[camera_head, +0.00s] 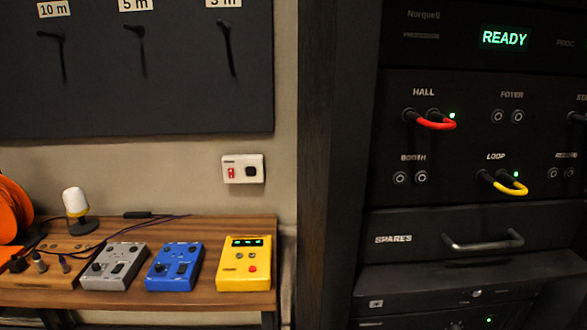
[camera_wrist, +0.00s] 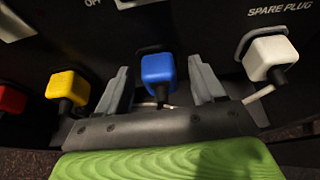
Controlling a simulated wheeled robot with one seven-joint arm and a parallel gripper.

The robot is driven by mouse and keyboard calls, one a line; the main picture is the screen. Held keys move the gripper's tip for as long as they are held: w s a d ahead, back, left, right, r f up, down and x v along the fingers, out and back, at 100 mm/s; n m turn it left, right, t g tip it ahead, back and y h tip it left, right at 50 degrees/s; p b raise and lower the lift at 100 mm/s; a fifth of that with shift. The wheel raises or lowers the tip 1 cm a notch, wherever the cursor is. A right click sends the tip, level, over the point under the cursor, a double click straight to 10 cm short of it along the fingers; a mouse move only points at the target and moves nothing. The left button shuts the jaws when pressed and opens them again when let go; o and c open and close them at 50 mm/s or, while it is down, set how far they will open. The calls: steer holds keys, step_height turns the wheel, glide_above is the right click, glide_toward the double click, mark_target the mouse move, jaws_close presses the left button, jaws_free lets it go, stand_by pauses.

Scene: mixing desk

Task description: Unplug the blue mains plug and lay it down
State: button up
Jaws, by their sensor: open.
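The blue mains plug (camera_wrist: 158,70) shows in the wrist view, near the middle, with a dark cable running down from it. It looks seated in a dark panel. My gripper (camera_wrist: 160,82) is open, with one grey finger to the left and one to the right of the blue plug. A gap shows on both sides, and I cannot tell how deep the fingers reach. Neither the blue plug nor my gripper shows in the head view.
In the wrist view a yellow plug (camera_wrist: 69,86) and a red plug (camera_wrist: 11,99) sit to the left, and a white plug (camera_wrist: 270,57) under "SPARE PLUG" sits to the right. The head view shows a wooden bench (camera_head: 190,297) and a rack with a drawer (camera_head: 440,236).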

stand_by(0.4)
steer(key=c, duration=1.1)
steer(key=o, duration=1.4)
steer(key=p+v, duration=0.3)
steer(key=v, duration=1.2)
steer(key=shift+s+r, duration=0.1)
steer(key=shift+s, duration=0.3)
